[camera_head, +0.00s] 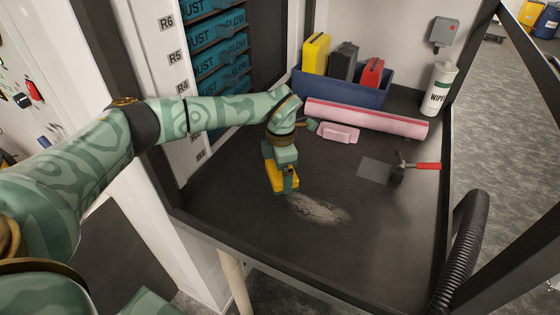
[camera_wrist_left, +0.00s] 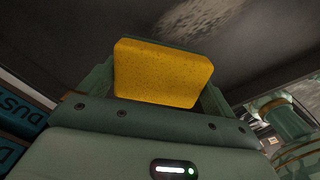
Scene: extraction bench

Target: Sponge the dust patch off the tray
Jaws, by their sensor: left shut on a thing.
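My left gripper (camera_head: 287,182) is shut on a yellow sponge (camera_head: 275,175), and holds it just at the upper left end of the dust patch. The sponge also shows large between the fingers in the left wrist view (camera_wrist_left: 162,75). The pale grey dust patch (camera_head: 320,210) lies on the dark tray (camera_head: 380,225), to the right of and nearer than the sponge. Part of the patch shows at the top of the left wrist view (camera_wrist_left: 205,18). I cannot tell whether the sponge touches the tray. My right gripper is not in view.
A wipes bottle (camera_head: 438,90) is at the back right. A black hose (camera_head: 462,250) is at right.

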